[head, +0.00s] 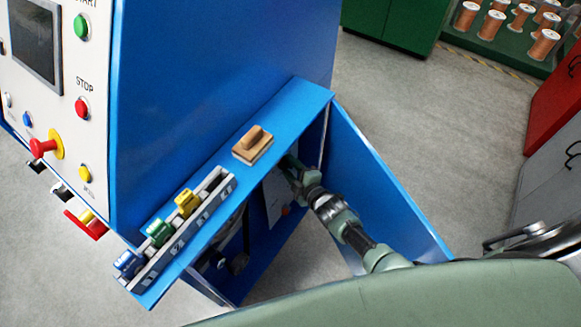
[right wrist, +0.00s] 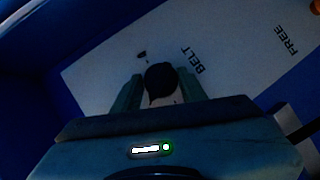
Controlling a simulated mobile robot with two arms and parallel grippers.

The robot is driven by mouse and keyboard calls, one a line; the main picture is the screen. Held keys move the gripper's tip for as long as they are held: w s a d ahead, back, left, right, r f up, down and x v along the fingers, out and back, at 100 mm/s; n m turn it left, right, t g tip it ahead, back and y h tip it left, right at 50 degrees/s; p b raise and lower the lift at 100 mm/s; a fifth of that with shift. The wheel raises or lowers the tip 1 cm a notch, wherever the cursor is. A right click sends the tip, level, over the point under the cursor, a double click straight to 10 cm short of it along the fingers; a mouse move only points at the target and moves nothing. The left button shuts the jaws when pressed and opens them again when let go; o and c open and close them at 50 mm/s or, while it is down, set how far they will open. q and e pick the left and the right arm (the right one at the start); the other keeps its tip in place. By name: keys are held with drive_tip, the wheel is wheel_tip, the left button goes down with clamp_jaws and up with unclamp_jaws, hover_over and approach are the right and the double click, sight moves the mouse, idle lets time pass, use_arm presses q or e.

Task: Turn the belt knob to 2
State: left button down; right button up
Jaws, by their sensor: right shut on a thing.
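The belt knob (right wrist: 160,78) is a dark round knob on a white panel (right wrist: 95,68), beside the printed word BELT. My right gripper (right wrist: 158,92) has one finger on each side of the knob and is shut on it. In the head view, my right gripper (head: 291,166) reaches into the open blue cabinet, under its top ledge. The white panel also shows there (head: 274,200), but the knob is hidden. The knob's setting and any numbers around it cannot be read in the dark wrist view. My left gripper is not in view.
The blue cabinet door (head: 375,185) stands open close to my right arm. The word FREE and an orange part (right wrist: 315,6) are right of the knob.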

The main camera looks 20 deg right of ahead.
drive_tip(key=o, duration=1.4)
drive_tip(key=shift+s, duration=0.1)
drive_tip(key=v, duration=0.7)
drive_tip(key=shift+s+r, duration=0.1)
drive_tip(key=shift+s, duration=0.2)
